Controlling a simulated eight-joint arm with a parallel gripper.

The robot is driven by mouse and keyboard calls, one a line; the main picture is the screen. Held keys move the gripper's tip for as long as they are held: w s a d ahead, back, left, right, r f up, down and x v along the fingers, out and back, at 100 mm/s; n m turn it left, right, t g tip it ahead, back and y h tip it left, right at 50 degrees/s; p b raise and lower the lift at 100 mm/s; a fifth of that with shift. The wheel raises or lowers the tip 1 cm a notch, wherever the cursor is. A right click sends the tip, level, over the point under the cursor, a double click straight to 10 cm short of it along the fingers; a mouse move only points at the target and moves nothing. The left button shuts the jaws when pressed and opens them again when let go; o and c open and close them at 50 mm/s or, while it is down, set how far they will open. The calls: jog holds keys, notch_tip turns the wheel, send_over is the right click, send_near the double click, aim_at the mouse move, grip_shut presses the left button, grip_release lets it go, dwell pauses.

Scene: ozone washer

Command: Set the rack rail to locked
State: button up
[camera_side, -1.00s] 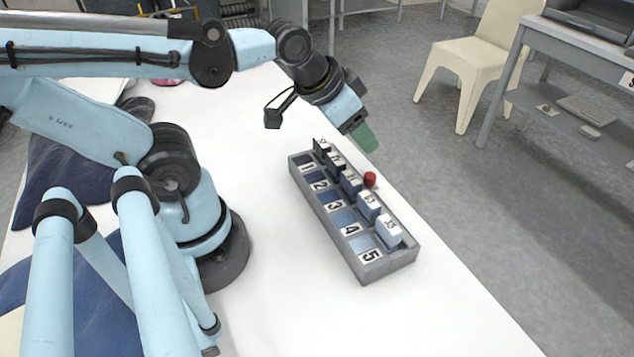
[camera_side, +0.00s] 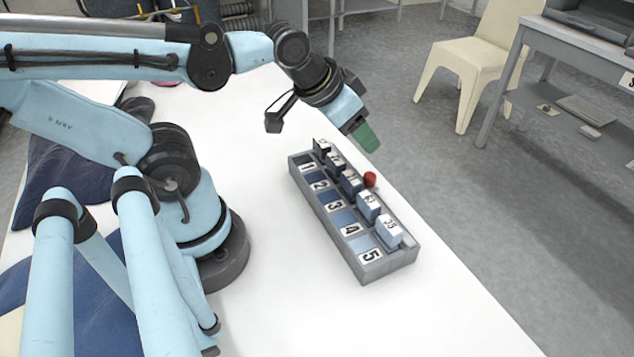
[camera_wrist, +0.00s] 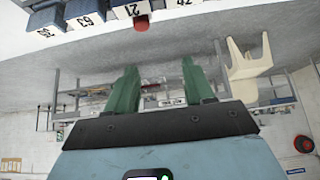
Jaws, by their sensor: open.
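The grey rack (camera_side: 352,218) lies on the white table, with slots numbered 1 to 5 and a row of blue blocks with white number labels along its far side. A red knob (camera_side: 370,180) sticks out at the rack's right side, near the middle. The knob also shows at the top of the wrist view (camera_wrist: 142,23), below the block labelled 21. My gripper (camera_side: 366,138) is above and beyond the number 1 end of the rack, apart from it. In the wrist view its two green fingers (camera_wrist: 163,88) are spread with nothing between them.
The white table (camera_side: 290,290) is clear in front of the rack. Dark blue cloth (camera_side: 50,180) lies at the left near my base. A cream chair (camera_side: 470,65) and a grey desk (camera_side: 580,50) stand on the floor beyond the table.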

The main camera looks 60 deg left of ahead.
aim_at(368, 181)
jog(key=shift+c, duration=0.5)
jog(key=shift+c, duration=1.1)
jog(key=shift+w+r, duration=0.25)
jog(key=shift+c, duration=1.1)
jog(key=w+r+g, duration=0.2)
jog(key=w+g, duration=0.1)
jog(key=w+r+n+g, duration=0.1)
jog(key=w, duration=0.1)
jog(key=shift+r, duration=0.25)
grip_shut()
jog(key=shift+w+f+n+g+h, duration=0.6)
jog(key=shift+w+f+n+g, duration=0.45)
jog(key=shift+w+g, duration=2.75)
jog(key=s+d+f, duration=0.1)
jog(key=s+f, duration=0.6)
jog(key=f, duration=0.1)
jog(key=shift+d+f, duration=0.15)
jog(key=shift+f, duration=0.15)
